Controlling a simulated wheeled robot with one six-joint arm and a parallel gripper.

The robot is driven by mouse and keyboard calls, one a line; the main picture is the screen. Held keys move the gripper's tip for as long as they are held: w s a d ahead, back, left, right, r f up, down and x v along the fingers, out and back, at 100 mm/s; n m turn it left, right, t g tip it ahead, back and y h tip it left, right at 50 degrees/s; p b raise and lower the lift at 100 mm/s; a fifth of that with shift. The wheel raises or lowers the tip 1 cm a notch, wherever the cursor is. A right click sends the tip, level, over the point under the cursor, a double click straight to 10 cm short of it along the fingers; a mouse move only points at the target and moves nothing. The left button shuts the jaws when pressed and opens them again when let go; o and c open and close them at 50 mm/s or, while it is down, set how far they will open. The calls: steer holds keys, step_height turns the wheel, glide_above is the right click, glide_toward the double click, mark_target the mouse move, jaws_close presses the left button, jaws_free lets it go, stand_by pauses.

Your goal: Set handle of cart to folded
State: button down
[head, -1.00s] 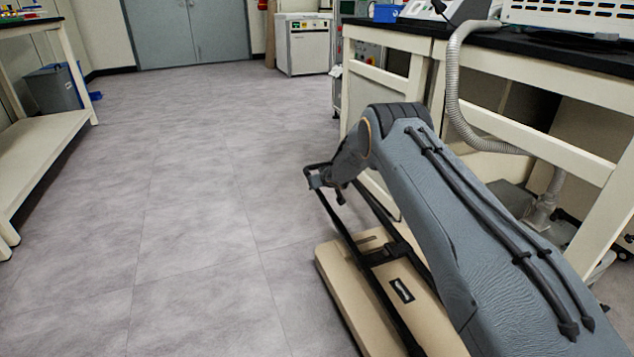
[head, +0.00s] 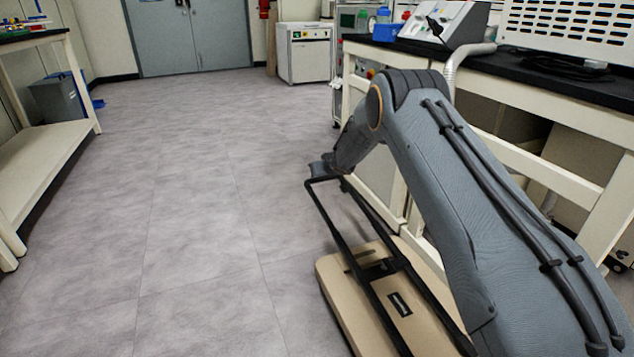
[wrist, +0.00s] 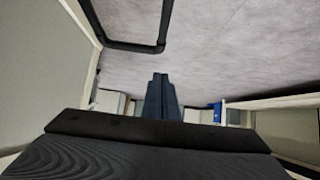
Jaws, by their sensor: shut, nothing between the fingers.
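The cart (head: 327,270) is a low beige platform on the floor beside the right-hand bench. Its handle (head: 332,222) is a thin black frame, standing up at a slant from the platform, not flat on it. The handle's far crossbar lies close to my gripper (head: 320,169) in the head view. In the wrist view my gripper (wrist: 160,84) is shut and empty, and the handle (wrist: 124,46) shows as a black bent bar near the top, apart from the fingertips. My arm hides part of the cart; contact with the handle cannot be told.
A white-framed bench (head: 480,98) with instruments runs close along the right of my arm and the cart. A white shelf table (head: 50,162) stands at the left. The grey floor (head: 190,190) between them is open, back to the double doors (head: 192,38).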

steer(key=shift+s+r, duration=0.1)
steer(key=shift+r, duration=0.8)
steer(key=shift+a, duration=0.1)
